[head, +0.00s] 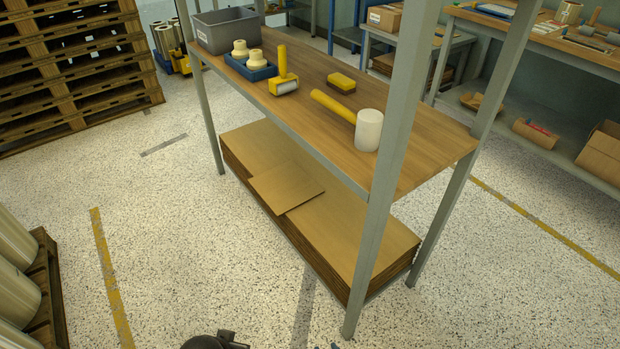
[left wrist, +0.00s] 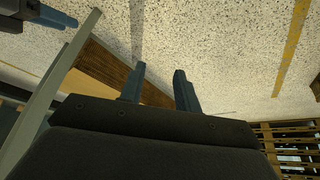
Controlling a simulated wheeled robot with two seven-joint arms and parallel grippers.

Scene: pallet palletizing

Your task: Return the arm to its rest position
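My left gripper (left wrist: 158,88) shows in the left wrist view with its two fingers apart and nothing between them, above the speckled floor. In the head view a dark part of my arm (head: 208,342) shows at the bottom edge, in front of the rack. A blue-grey finger-like part (left wrist: 50,16) at the upper left of the left wrist view appears to belong to my right gripper. Its opening cannot be made out.
The grey metal rack (head: 378,230) stands close ahead, with tools on its wooden shelf and cardboard sheets (head: 350,225) below. A pallet (head: 52,290) with pale rolls is at left. Stacked pallets (head: 75,60) are at the back left. Floor between is clear.

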